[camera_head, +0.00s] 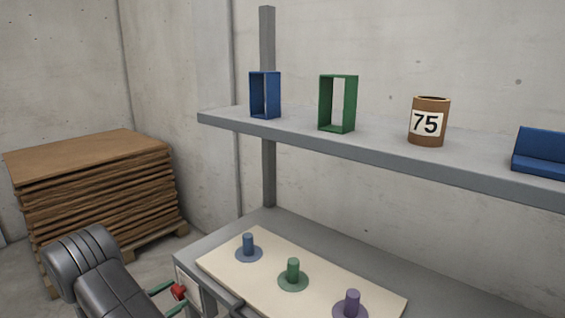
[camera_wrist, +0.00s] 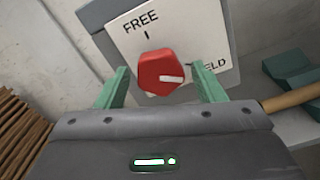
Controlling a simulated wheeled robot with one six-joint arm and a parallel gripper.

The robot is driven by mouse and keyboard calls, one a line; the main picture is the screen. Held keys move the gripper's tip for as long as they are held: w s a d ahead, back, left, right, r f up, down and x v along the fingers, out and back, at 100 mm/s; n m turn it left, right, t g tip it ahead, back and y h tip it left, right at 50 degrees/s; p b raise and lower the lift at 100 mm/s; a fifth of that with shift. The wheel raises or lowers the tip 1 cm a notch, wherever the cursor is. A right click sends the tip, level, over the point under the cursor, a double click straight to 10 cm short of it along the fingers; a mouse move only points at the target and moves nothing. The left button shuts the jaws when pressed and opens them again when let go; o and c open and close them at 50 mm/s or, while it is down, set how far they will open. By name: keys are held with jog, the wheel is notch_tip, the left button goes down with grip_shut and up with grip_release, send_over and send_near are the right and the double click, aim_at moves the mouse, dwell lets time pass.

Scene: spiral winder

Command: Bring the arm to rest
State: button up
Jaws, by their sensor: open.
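My gripper (camera_wrist: 163,72) is open, its two green fingers on either side of a red knob (camera_wrist: 161,74) with visible gaps. I cannot tell how far the fingertips reach past the knob's face. The knob sits on a white plate (camera_wrist: 190,33) marked "FREE" at the top and a partly hidden word ending in "ELD" at the right. The knob's white mark points right, toward that word. In the head view, my gripper (camera_head: 168,295) is at the bottom, at the bench's left end, beside the red knob (camera_head: 179,291). My dark arm reaches in from the lower left.
A bench (camera_head: 262,222) carries a cream board (camera_head: 222,262) with blue, green and purple pegs. A shelf (camera_head: 385,160) above holds blue and green frames, a brown "75" spool (camera_head: 429,121) and a blue holder (camera_head: 541,152). A stack of brown sheets (camera_head: 92,185) stands left.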

jog(key=n+p, duration=0.2)
jog(key=shift+r+n+p, duration=0.15)
jog(key=shift+n+p, duration=0.15)
jog(key=shift+p, duration=0.1)
jog(key=shift+n+p, duration=0.35)
jog(key=shift+n, duration=0.05)
jog(key=shift+f, duration=0.2)
